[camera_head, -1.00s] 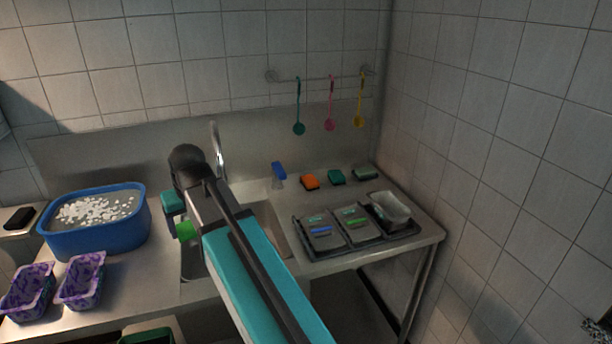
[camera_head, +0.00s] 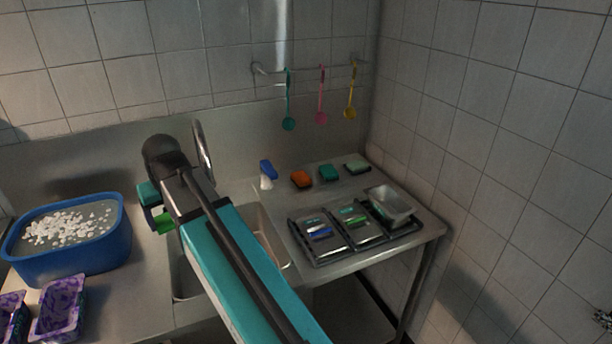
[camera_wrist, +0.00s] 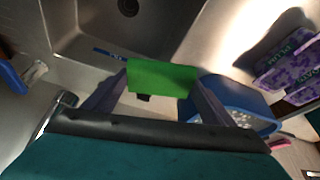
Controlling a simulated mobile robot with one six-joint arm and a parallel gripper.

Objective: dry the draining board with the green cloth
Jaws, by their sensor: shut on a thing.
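My gripper (camera_head: 158,207) is shut on the green cloth (camera_head: 165,222), holding it up near the left side of the sink. In the wrist view the cloth (camera_wrist: 162,78) is a flat bright green piece between the two dark fingers. My arm hides part of the sink in the head view. The draining board (camera_head: 343,190) is the metal surface right of the sink, well apart from the cloth. Whether its surface is wet I cannot tell.
On the draining board are a dark rack (camera_head: 330,258) with packs and a metal tub (camera_head: 393,205), an orange sponge (camera_head: 301,179), a teal sponge (camera_head: 328,173), a pale green sponge (camera_head: 357,163) and a blue-topped bottle (camera_head: 267,175). A blue basin (camera_head: 85,255) stands left.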

